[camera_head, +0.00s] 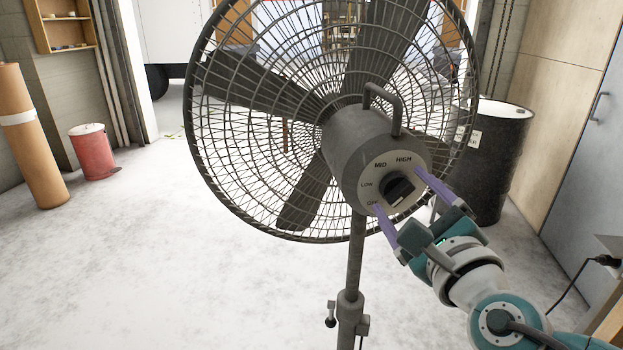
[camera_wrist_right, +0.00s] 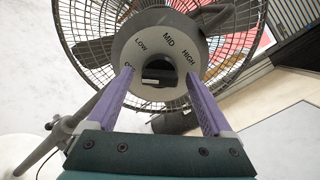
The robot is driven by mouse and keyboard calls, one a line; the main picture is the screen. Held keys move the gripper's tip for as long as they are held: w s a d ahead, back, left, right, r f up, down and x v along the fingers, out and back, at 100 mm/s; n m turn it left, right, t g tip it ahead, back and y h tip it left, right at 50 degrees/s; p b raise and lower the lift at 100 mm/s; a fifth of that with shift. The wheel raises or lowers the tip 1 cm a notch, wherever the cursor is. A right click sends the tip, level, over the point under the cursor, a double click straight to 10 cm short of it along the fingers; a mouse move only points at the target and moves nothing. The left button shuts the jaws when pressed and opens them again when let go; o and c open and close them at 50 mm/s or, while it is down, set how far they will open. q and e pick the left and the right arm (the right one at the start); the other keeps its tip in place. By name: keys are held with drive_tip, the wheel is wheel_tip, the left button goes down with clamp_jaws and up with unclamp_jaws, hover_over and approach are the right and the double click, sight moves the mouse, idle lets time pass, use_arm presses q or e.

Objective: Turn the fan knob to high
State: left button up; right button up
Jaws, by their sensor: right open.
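A large grey pedestal fan (camera_head: 345,140) stands in front of me with its motor housing facing me. Its dial face has the labels LOW, MID and HIGH, and a partly covered label at the lower left. The black fan knob (camera_head: 398,189) is at the dial's middle; it also shows in the right wrist view (camera_wrist_right: 158,73). My right gripper (camera_head: 400,188) is open, with its purple fingers on either side of the dial face and the knob between them. In the right wrist view the open fingers (camera_wrist_right: 160,78) also straddle the knob, apart from it. My left gripper is not in view.
A black drum (camera_head: 497,160) stands behind the fan at right. A red bin (camera_head: 92,152) and a tall brown roll (camera_head: 30,140) stand at left. A grey door (camera_head: 590,190) is at far right. The floor left of the fan is clear.

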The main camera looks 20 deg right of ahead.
drive_tip(key=c, duration=1.3)
